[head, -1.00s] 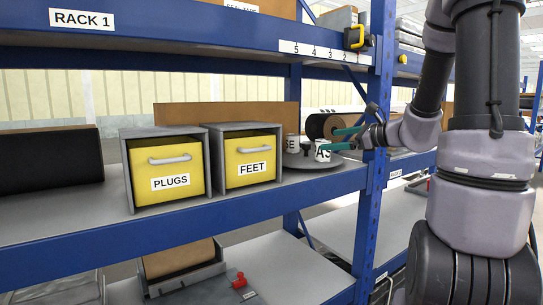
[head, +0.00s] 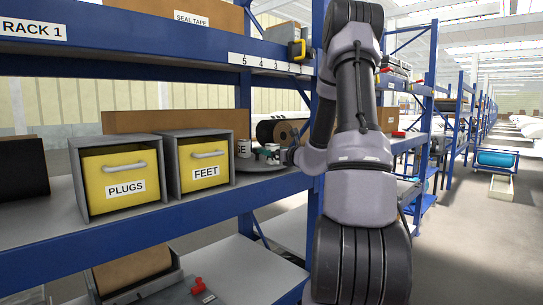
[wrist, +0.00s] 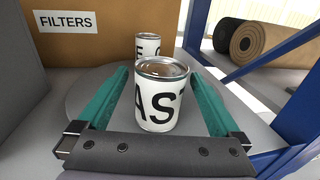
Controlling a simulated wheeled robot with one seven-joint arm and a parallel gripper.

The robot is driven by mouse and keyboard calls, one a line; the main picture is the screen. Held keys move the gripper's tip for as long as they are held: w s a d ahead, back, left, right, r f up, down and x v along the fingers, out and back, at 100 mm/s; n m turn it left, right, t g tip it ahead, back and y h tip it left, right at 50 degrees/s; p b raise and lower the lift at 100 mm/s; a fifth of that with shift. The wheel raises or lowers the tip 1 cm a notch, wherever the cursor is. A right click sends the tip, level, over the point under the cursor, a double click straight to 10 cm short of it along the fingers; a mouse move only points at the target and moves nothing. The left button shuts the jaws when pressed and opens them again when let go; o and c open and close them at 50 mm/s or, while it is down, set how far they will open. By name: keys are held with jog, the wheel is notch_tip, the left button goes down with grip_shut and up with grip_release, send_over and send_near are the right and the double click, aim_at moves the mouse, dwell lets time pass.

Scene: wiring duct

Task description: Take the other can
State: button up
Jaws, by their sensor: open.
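Two white cans with black letters stand upright on a round grey disc (wrist: 82,98) on the shelf. The nearer can (wrist: 160,106), lettered "AS", is between the two green fingers of my gripper (wrist: 160,72) in the wrist view. The fingers are open, one on each side, with a visible gap to the can. The farther can (wrist: 148,46) stands behind it, beyond the fingertips, its lower part hidden by the nearer one. In the head view the farther can (head: 243,148) shows left of my gripper (head: 266,152), which partly covers the nearer can.
A cardboard box labelled FILTERS (wrist: 95,50) stands behind left of the disc. Dark and brown rolls (wrist: 250,42) lie behind right, past a blue rack post (wrist: 290,65). The upper shelf (head: 190,45) is overhead.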

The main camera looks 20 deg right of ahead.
aim_at(268, 149)
jog(key=w, duration=0.3)
jog(key=shift+w+a, duration=0.25)
jog(key=shift+a, duration=0.05)
jog(key=shift+c, duration=0.3)
jog(key=c, duration=1.5)
grip_shut()
jog(key=shift+r, duration=0.1)
